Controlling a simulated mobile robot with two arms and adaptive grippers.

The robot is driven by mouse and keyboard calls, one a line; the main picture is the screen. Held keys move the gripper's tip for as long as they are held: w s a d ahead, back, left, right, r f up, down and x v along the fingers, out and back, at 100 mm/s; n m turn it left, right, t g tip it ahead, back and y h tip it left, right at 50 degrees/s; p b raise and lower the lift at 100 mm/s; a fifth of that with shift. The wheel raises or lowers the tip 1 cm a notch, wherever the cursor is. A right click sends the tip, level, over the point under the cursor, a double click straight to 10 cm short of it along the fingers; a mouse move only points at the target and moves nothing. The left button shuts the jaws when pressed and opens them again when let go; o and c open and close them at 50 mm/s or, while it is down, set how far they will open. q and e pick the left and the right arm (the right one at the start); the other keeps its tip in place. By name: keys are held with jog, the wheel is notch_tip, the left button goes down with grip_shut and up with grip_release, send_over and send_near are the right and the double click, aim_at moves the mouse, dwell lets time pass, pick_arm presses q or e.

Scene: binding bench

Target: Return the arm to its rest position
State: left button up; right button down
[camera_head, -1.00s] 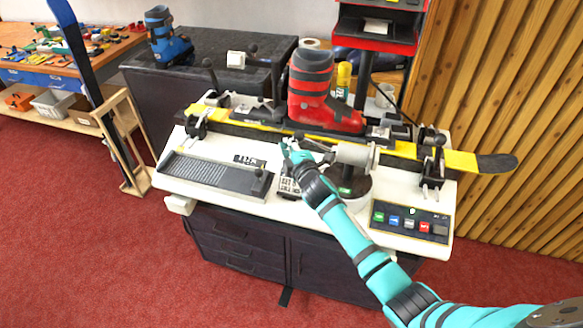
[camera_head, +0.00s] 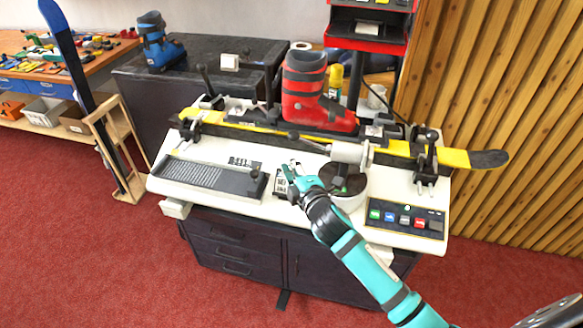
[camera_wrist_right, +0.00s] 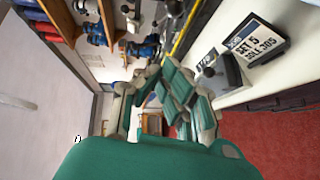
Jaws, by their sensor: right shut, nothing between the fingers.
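My right arm (camera_head: 365,264) comes in from the lower right in the head view. Its gripper (camera_head: 290,174) is over the front part of the white bench top, beside a small label display (camera_head: 282,186). The gripper is shut and empty. In the right wrist view its fingers (camera_wrist_right: 160,88) show close up, and the display (camera_wrist_right: 256,42) with black lettering is at the upper right. My left gripper is not in view.
A red boot (camera_head: 312,95) stands on a yellow ski (camera_head: 455,158) clamped along the bench. A cylindrical grey part (camera_head: 347,153) sits right of my gripper, and a button panel (camera_head: 405,216) at the bench's front right. Red carpet (camera_head: 90,240) in front is clear.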

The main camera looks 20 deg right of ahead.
dwell(0.3)
jog(key=s+d+f+m+g, duration=0.15)
jog(key=s+f, duration=0.35)
jog(key=f, duration=0.7)
jog(key=s+d+f+m+g+b, duration=0.1)
jog(key=s+f+m+g, duration=0.3)
jog(key=f, duration=0.8)
jog(key=s+d+f+m+g, duration=0.1)
jog(key=s+f+g, duration=0.1)
jog(key=s+f, duration=0.65)
jog(key=s+f+m+g, duration=0.2)
jog(key=s+f, duration=0.6)
jog(key=s, duration=0.4)
jog(key=s+f+m+g+b, duration=0.1)
jog(key=s+f+m+g, duration=0.2)
jog(key=s+f, duration=0.4)
jog(key=s+f+m+g, duration=0.3)
jog(key=s+f, duration=0.5)
jog(key=s, duration=0.9)
jog(key=shift+f+h, duration=0.35)
jog(key=shift+h, duration=0.05)
